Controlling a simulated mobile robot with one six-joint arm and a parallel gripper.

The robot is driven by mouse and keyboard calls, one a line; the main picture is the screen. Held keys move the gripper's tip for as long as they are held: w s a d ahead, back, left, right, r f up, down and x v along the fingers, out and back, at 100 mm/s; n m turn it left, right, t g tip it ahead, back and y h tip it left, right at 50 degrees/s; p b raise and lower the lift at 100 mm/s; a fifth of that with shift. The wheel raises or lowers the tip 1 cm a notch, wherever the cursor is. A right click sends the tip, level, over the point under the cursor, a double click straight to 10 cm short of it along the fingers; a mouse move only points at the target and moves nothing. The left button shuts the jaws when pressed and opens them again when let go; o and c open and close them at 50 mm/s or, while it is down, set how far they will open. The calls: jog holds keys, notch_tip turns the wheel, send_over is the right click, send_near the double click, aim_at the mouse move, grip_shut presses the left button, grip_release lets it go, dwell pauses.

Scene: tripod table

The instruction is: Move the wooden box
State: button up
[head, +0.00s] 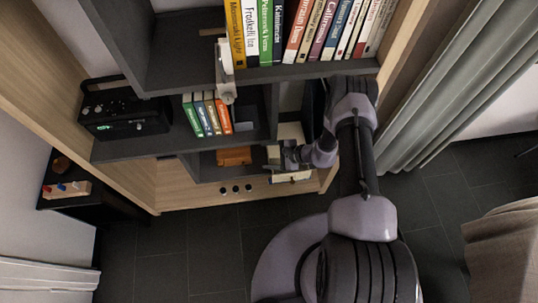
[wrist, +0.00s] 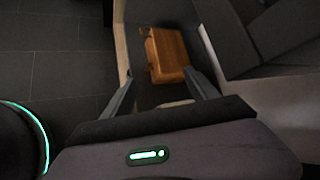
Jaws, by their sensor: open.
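The wooden box (head: 233,156) is a small orange-brown box on a low dark shelf of the bookcase in the head view. In the wrist view the wooden box (wrist: 168,52) lies just beyond the fingertips, roughly between their lines. My gripper (wrist: 159,76) is open with nothing between its fingers. In the head view my gripper (head: 270,157) is at the right of the box, partly hidden by my own arm links. A gap shows between it and the box.
Dark shelf boards (head: 170,140) lie above the box. Several small books (head: 207,114) and a black radio (head: 124,112) stand on the shelf above, with a row of books (head: 305,30) higher up. A grey curtain (head: 450,85) hangs at right. The tiled floor (head: 190,255) in front looks clear.

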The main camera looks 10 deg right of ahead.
aim_at(240, 157)
jog(key=b+x, duration=0.7)
jog(key=x, duration=0.8)
jog(key=shift+a+f, duration=0.25)
jog(key=shift+f, duration=0.15)
jog(key=shift+w+a+f, duration=0.2)
jog(key=shift+a, duration=0.2)
